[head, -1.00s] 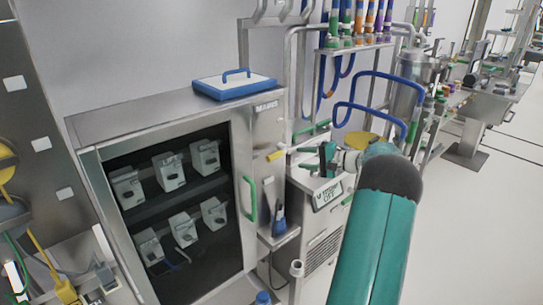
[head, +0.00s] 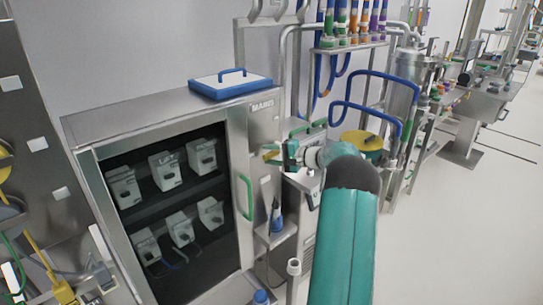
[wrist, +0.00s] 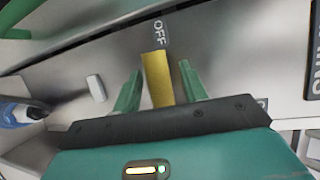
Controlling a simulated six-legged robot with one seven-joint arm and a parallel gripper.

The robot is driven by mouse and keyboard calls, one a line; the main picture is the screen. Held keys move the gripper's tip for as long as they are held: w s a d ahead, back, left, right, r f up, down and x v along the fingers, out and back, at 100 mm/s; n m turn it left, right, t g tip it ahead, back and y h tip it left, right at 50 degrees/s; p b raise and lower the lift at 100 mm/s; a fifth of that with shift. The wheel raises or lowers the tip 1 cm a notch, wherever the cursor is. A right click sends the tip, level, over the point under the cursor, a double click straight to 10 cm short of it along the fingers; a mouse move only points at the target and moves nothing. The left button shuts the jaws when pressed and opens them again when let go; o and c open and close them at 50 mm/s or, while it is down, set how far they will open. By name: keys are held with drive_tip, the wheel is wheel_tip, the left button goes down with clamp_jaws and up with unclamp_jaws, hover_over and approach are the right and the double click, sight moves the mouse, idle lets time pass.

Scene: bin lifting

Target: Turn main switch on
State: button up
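The main switch is a yellow handle (wrist: 157,79) on the metal cabinet marked MAINS (head: 262,106). In the wrist view one end of the handle lies beside the printed OFF label (wrist: 159,33). In the head view the yellow handle (head: 270,150) shows at the right part of the cabinet front. My gripper (wrist: 160,68) is open, with one green finger on each side of the handle and a visible gap on both sides. In the head view my gripper (head: 282,153) is right at the handle. The handle's near end is hidden behind the gripper body.
The cabinet's dark window (head: 170,205) shows several grey breaker units, with a green door handle (head: 245,198) at its right. A blue-rimmed white tray (head: 231,83) lies on top. A blue bottle-like tool (head: 276,217) sits in a side holder. Open floor (head: 460,230) lies to the right.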

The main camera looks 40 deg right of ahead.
clamp_jaws()
drive_tip(key=shift+r, duration=0.1)
drive_tip(key=m, duration=0.1)
drive_tip(key=r+m+y, duration=0.1)
drive_tip(key=shift+d+r+m+t, duration=0.15)
drive_tip(key=shift+r+m+t, duration=0.15)
drive_tip(key=shift+t, duration=0.1)
drive_tip(key=r+m, duration=0.1)
drive_tip(key=m+t, duration=0.1)
drive_tip(key=m, duration=0.1)
drive_tip(key=shift+d+r+y, duration=0.3)
drive_tip(key=shift+d+r, duration=0.05)
drive_tip(key=shift+d, duration=0.05)
drive_tip(key=m+t, duration=0.1)
drive_tip(key=m, duration=0.1)
drive_tip(key=d+r+m+t, duration=0.1)
drive_tip(key=m, duration=0.1)
drive_tip(key=d+r+m+t, duration=0.1)
drive_tip(key=m, duration=0.2)
drive_tip(key=d+m+t+h, duration=0.1)
drive_tip(key=m, duration=0.2)
drive_tip(key=shift+w+d+r+t+h, duration=0.1)
drive_tip(key=shift+d+r+t+h, duration=0.2)
drive_tip(key=shift+d+h, duration=0.1)
drive_tip(key=shift+d+m+t+h, duration=0.25)
drive_tip(key=shift+d+m+h, duration=0.1)
drive_tip(key=shift+m, duration=0.65)
drive_tip(key=shift+d+m+t+h, duration=0.25)
drive_tip(key=shift+m+h, duration=0.1)
drive_tip(key=shift+m, duration=0.65)
